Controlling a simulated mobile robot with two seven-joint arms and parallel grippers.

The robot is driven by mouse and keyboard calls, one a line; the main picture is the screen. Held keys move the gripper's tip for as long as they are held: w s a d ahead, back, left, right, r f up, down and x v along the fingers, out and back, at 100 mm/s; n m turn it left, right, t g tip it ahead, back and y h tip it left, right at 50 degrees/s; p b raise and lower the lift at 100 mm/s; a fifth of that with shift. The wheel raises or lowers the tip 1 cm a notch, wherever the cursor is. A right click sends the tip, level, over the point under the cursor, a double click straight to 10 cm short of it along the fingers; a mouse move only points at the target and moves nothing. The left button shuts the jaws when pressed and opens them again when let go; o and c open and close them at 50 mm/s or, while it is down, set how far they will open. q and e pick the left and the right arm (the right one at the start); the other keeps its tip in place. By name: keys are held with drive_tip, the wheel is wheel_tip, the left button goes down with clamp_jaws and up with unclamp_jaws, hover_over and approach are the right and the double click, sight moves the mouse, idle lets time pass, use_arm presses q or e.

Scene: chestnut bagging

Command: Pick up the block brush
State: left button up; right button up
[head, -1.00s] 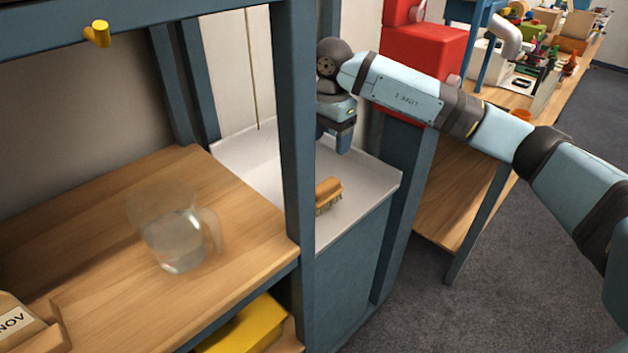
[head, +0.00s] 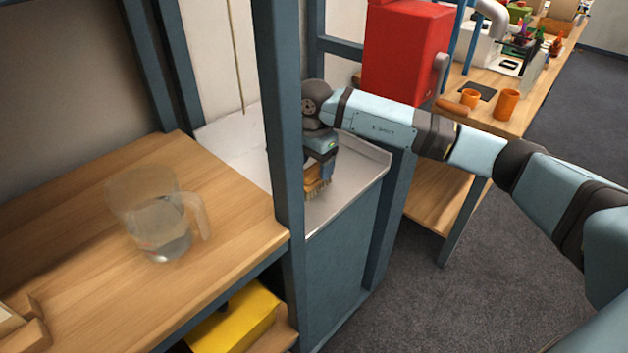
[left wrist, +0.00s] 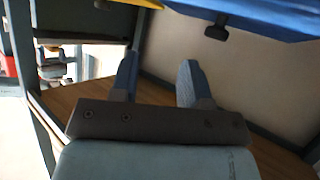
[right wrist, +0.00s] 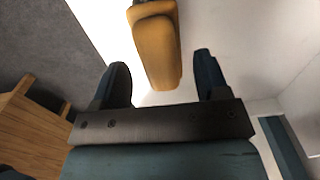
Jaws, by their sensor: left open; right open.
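The block brush (head: 314,180) has an orange-brown wooden back and bristles pointing down. It lies on the white tray top (head: 352,178) behind the blue post. My right gripper (head: 322,170) is at the brush and partly hides it in the head view. In the right wrist view the brush (right wrist: 156,50) lies ahead, its near end reaching between the open fingertips of the right gripper (right wrist: 160,80). The fingers are apart from its sides. My left gripper (left wrist: 158,75) is open and empty in the left wrist view; it is out of the head view.
The blue post (head: 279,120) stands left of the brush. A clear jug (head: 160,228) stands on the wooden shelf (head: 90,275). The tray has a raised rim. A red box (head: 408,55) and orange cups (head: 507,104) are on the bench behind.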

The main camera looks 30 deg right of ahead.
sight(314, 168)
drive_tip(key=shift+f, duration=0.8)
drive_tip(key=c, duration=0.9)
use_arm(q)
drive_tip(key=shift+r, duration=0.15)
use_arm(e)
drive_tip(key=shift+o, duration=0.2)
use_arm(q)
drive_tip(key=p, duration=0.3)
drive_tip(key=shift+a, duration=0.25)
use_arm(e)
wheel_tip(314, 168, up, 20)
use_arm(q)
drive_tip(key=shift+r, duration=0.1)
use_arm(e)
drive_tip(key=shift+o, duration=0.7)
